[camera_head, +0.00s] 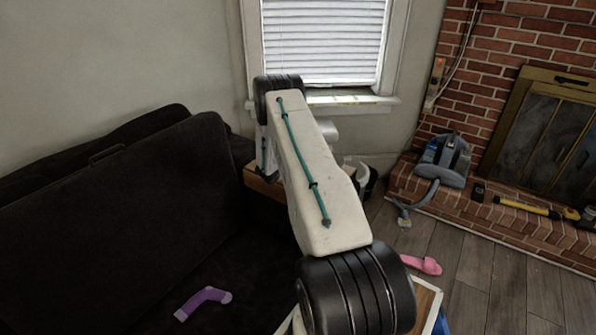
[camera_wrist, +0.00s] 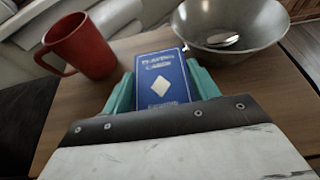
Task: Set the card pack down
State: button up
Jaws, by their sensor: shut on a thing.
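The card pack (camera_wrist: 161,78) is a blue box with white lettering and a white diamond. In the wrist view it sits between the two teal fingers of my gripper (camera_wrist: 160,85), which are shut on it. The pack is over a wooden tabletop (camera_wrist: 115,58); I cannot tell whether it touches the wood. In the head view my arm hides the gripper and the pack, and only an edge of the wooden table (camera_head: 262,186) shows beside the sofa.
A red mug (camera_wrist: 80,46) stands left of the pack, and a metal bowl (camera_wrist: 232,28) with a spoon (camera_wrist: 222,40) stands to its right. A dark sofa (camera_head: 130,215) fills the left of the head view. A pink slipper (camera_head: 422,264) lies on the floor.

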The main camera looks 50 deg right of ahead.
jog(key=shift+f, duration=1.55)
jog(key=shift+f, duration=0.2)
jog(key=o, duration=1)
